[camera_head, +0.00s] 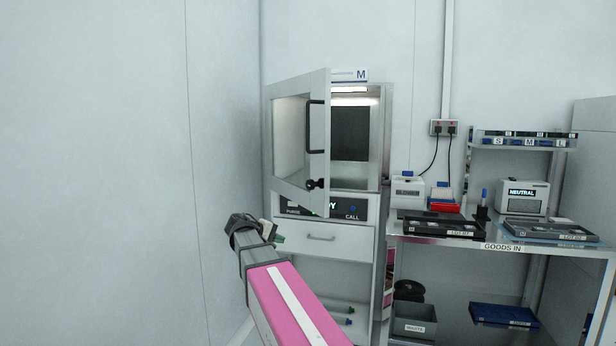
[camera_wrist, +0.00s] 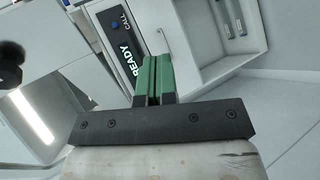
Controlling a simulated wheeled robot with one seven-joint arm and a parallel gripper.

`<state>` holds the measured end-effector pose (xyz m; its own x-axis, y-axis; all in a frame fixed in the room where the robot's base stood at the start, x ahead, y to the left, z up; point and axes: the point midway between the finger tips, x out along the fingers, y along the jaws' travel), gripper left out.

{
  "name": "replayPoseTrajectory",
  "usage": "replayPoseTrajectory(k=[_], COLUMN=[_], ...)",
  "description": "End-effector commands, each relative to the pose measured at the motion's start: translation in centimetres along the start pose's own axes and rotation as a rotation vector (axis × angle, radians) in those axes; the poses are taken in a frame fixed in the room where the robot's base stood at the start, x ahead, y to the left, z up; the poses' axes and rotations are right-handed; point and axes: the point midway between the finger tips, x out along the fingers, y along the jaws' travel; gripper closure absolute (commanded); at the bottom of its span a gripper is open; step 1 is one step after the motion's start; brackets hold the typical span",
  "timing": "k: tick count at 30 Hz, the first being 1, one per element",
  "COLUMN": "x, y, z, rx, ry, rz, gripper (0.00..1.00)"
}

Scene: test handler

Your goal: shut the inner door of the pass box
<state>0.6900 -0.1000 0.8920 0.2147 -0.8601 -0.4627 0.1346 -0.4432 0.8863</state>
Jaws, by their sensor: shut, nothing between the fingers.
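The pass box (camera_head: 380,150) stands against the back wall with its inner door (camera_head: 291,193) partly open. The door is hinged at the left and its free right edge swings out towards me. It has a window, a dark bar handle (camera_head: 309,126) and a black latch knob (camera_head: 316,184) near that edge. The lit chamber shows to its right. My gripper (camera_head: 279,239) is shut and empty, below and left of the door's lower edge. In the wrist view its green fingers (camera_wrist: 154,78) are together, in front of the READY/CALL panel (camera_wrist: 124,55); a dark knob (camera_wrist: 10,62) shows at the left.
A drawer (camera_head: 322,238) sits under the control panel. On the right, a metal bench (camera_head: 495,243) holds cassette-like trays, a NEUTRAL box (camera_head: 523,197) and a white device (camera_head: 407,192). A grey bin (camera_head: 414,321) stands below. The wall on the left is bare.

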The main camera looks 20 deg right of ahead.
Motion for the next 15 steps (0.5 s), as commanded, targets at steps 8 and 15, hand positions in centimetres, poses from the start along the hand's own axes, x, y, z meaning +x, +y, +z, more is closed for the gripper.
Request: replayPoseTrajectory(k=[8,15], x=[-6.6,-9.7], y=[14.5,19.6], z=[-2.7,-2.6], rx=[0.03,0.05], ry=[-0.071,-0.113], rz=[0.346,0.473], gripper=[1.0,1.0])
